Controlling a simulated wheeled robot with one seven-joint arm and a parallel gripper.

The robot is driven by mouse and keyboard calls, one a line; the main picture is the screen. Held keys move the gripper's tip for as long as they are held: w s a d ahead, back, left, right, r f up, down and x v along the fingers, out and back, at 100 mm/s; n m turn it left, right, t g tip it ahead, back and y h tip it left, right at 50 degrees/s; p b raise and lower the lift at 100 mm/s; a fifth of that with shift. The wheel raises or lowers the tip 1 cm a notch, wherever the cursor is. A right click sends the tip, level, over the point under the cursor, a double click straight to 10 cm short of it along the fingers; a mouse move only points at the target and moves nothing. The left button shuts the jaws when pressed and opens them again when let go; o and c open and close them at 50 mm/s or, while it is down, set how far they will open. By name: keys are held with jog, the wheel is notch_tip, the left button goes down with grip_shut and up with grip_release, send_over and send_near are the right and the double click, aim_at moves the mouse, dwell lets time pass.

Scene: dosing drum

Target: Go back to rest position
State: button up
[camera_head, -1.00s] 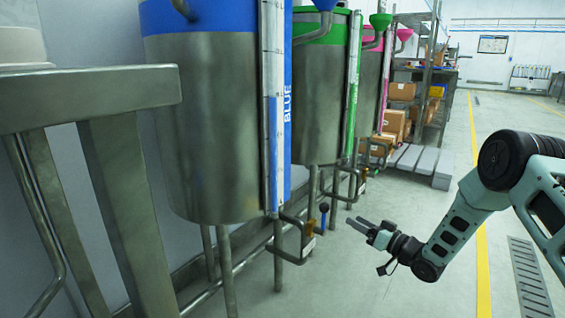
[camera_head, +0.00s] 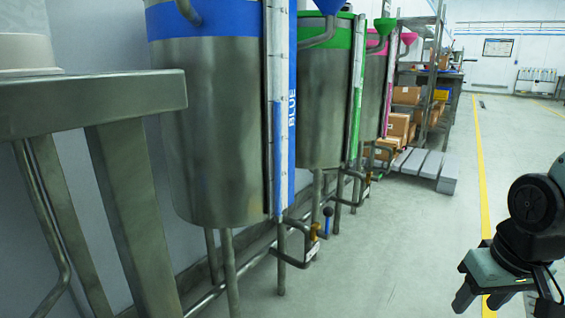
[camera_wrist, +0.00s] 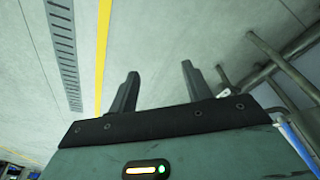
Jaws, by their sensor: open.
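My gripper (camera_head: 477,300) is at the lower right of the head view, over the floor beside the yellow line and well apart from the drums. In the wrist view my gripper (camera_wrist: 158,82) shows its two fingers spread, with only bare floor between them. It holds nothing. The blue-banded steel drum (camera_head: 215,135) stands left of centre in the head view.
A green-banded drum (camera_head: 322,110) and a pink-banded drum (camera_head: 374,85) stand behind. A steel table (camera_head: 90,103) is at the near left. A pallet (camera_head: 428,165) and shelving with boxes are farther back. The floor (camera_head: 400,240) between drums and yellow line (camera_head: 481,180) is free.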

jog(key=s+a+r+n+g+p, duration=0.1)
jog(key=s+a+r+n+p, duration=0.35)
jog(key=s+a+r, duration=0.35)
jog(key=s+a+r+n+g+p, duration=0.1)
jog(key=s+a+r+n+p, duration=0.2)
jog(key=s+a+r+p, duration=0.5)
jog(key=w+a+r+p, duration=0.1)
jog(key=w+r+p, duration=0.1)
jog(key=r+p, duration=1.5)
jog(key=w+r+p, duration=0.1)
jog(key=r+p, duration=1.6)
jog(key=shift+w+a+y, duration=0.3)
jog(key=shift+w+a, duration=0.05)
jog(key=shift+a, duration=0.05)
